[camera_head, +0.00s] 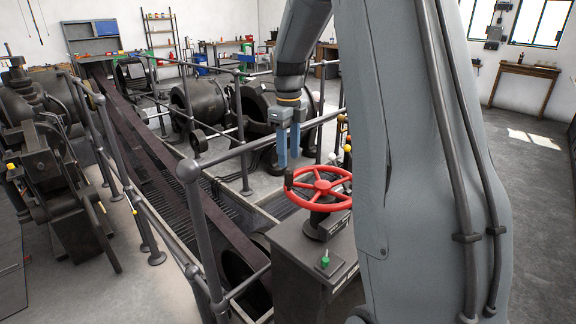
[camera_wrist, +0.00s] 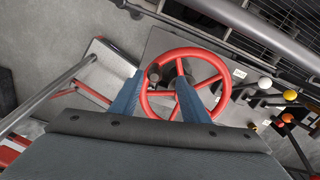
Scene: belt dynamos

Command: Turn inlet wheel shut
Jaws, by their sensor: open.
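The inlet wheel is a red spoked handwheel (camera_head: 320,187) lying nearly flat on a dark column atop a grey cabinet (camera_head: 298,250). A dark knob (camera_head: 289,180) stands on its left rim. My gripper (camera_head: 288,162) points down above the wheel's far left part, its two blue fingers apart with nothing between them. In the wrist view the wheel (camera_wrist: 184,84) shows beyond the fingers of my gripper (camera_wrist: 156,78), which overlap its rim in the picture. The dark knob (camera_wrist: 153,73) appears between the fingertips. I cannot tell whether the fingers touch anything.
A green button (camera_head: 325,262) sits on the cabinet top in front of the wheel. Levers with white, yellow and orange knobs (camera_wrist: 286,105) stand beside the wheel. A grey railing (camera_head: 205,240) runs to the left, with machines behind it. Open floor lies at right.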

